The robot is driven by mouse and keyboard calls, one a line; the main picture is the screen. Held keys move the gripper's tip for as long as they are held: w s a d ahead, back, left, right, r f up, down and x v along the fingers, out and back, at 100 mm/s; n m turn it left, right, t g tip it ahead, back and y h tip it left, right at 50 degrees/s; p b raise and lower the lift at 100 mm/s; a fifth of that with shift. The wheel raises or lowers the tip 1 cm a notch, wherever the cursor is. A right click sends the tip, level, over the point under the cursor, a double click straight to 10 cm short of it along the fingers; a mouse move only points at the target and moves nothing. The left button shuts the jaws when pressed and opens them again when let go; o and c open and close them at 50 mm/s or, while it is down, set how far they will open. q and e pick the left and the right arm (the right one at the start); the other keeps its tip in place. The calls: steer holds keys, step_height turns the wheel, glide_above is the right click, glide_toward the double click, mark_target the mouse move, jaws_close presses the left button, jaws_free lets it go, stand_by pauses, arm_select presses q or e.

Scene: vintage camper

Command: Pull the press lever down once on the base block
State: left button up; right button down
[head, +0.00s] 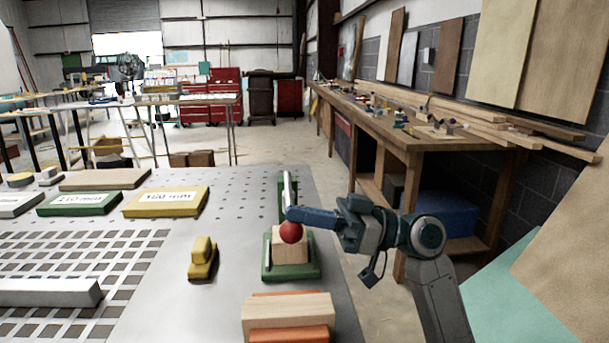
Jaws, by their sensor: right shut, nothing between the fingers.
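The press stands near the table's right edge, with a green base (309,270), a green upright post and a pale wooden block (289,251) on the base. A pale rod (290,184), which looks like part of the lever, shows at the top of the post. A red ball knob (291,233) shows in front of the block's upper part. My right gripper (291,214) comes in from the right, shut and empty, its blue fingers just above the knob. Whether they touch it I cannot tell. The fingers hide the middle of the lever. My left gripper is out of view.
A yellow block piece (202,258) lies left of the press. Stacked wood and orange blocks (288,318) lie in front of it. Green and yellow labelled blocks (166,202) lie at the back left. A wooden workbench (435,143) stands beyond, to the right.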

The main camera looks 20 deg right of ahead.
steer(key=shift+f, duration=0.25)
